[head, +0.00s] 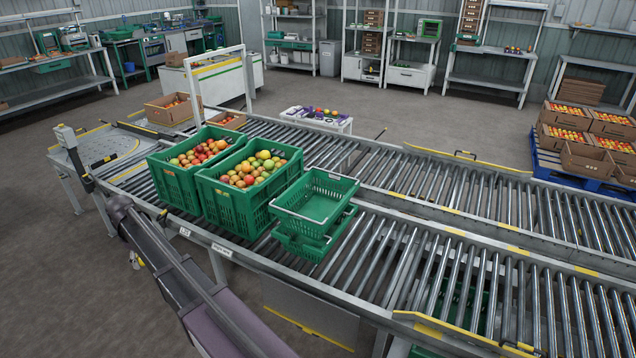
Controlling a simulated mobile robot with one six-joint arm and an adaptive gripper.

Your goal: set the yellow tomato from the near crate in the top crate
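Two deep green crates of tomatoes stand side by side on the roller conveyor. The nearer crate (236,206) holds a mixed heap of red, orange, green and yellowish tomatoes; a yellowish one (263,155) shows near the top, but single fruits are small here. The other crate (172,184), behind it to the left, holds mostly red and orange tomatoes. To the right, two shallow green crates are stacked; the top crate (316,205) looks empty and sits skewed over the lower one (304,245). My gripper is not in view.
The roller conveyor (385,255) is clear to the right of the stacked crates. A second roller line (455,185) runs behind it. A small white table (315,123) with produce stands beyond. Cardboard boxes of tomatoes (563,140) sit on a blue pallet at right.

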